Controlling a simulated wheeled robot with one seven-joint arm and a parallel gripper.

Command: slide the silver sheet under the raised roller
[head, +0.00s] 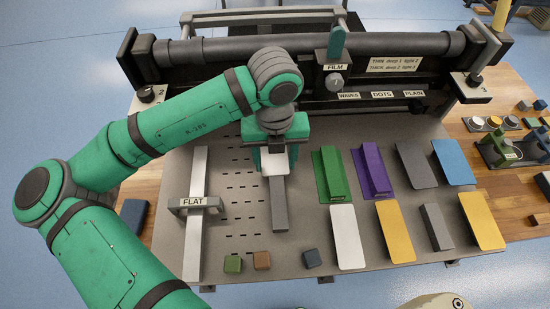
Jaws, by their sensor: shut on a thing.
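A pale silver-white sheet (348,237) lies flat on the grey plate at the front, right of my gripper. A long dark roller (400,46) spans the press at the back; the gap under it is hard to judge from here. My gripper (275,160) points down over the middle of the plate, in front of the roller. A pale piece (277,164) shows between its green fingers. A dark grey bar (279,208) shows just in front of and below that piece; I cannot tell whether the two are joined.
Green (330,176), purple (374,172), dark grey (416,165), blue (453,161) and yellow (394,231) sheets lie to the right. Small blocks (262,260) lie at the front. The slotted area left of my gripper is clear.

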